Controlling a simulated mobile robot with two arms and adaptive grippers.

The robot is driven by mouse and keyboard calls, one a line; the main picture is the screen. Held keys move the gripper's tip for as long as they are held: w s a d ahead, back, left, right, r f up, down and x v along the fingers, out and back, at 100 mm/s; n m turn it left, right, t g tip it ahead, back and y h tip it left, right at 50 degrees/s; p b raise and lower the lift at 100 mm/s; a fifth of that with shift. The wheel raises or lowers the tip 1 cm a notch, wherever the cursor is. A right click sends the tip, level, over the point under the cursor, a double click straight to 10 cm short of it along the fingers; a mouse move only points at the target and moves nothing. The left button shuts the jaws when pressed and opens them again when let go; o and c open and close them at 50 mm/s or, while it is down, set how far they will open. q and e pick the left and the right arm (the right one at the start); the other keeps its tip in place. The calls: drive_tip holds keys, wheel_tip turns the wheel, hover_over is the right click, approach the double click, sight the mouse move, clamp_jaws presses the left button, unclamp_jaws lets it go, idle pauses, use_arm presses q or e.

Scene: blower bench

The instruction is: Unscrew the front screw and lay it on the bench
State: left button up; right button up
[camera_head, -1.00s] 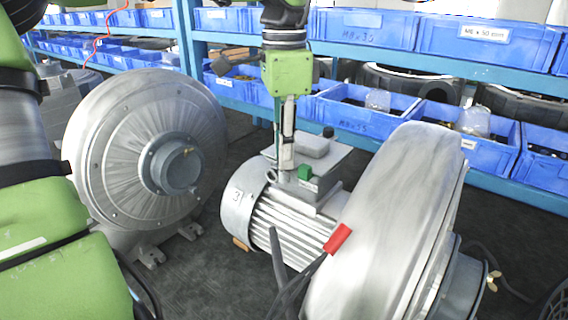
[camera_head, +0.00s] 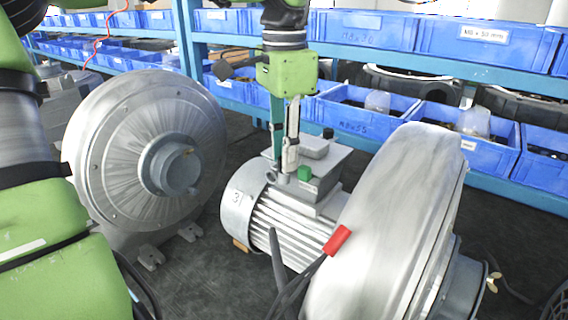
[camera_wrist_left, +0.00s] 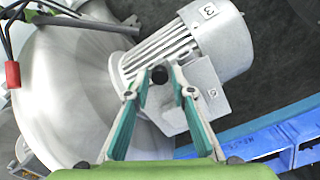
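The blower motor (camera_head: 285,225), marked 3, carries a grey terminal box (camera_head: 325,165) with a small green part (camera_head: 304,173) and a black knob-like piece (camera_head: 328,132) on it. My left gripper (camera_head: 284,165) points down at the near-left side of this box. In the left wrist view its two teal-and-grey fingers (camera_wrist_left: 155,85) are apart, with a black round head (camera_wrist_left: 160,74) showing between their tips. I cannot tell whether either finger touches it, or whether it is the front screw. My right gripper is not in view.
The blower's large housing (camera_head: 390,230) stands right of the motor, with a red sleeve (camera_head: 338,240) on dark cables before it. Another blower (camera_head: 120,150) stands on the left. Blue bins (camera_head: 365,115) line the shelves behind. Dark bench surface (camera_head: 205,270) is bare between the blowers.

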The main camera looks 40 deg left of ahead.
use_arm(q)
drive_tip(key=m+p, duration=0.1)
drive_tip(key=m, duration=0.5)
drive_tip(key=shift+m, duration=0.3)
drive_tip(key=m+p, duration=0.1)
drive_tip(key=m, duration=0.4)
drive_tip(key=shift+r+m, duration=0.1)
drive_tip(key=shift+m, duration=0.2)
drive_tip(key=m+p, duration=0.1)
drive_tip(key=m, duration=0.5)
drive_tip(key=shift+m+p, duration=0.35)
drive_tip(key=shift+m, duration=0.05)
drive_tip(key=m+p, duration=0.1)
drive_tip(key=m, duration=0.3)
drive_tip(key=shift+m, duration=1)
drive_tip(key=shift+c, duration=0.3)
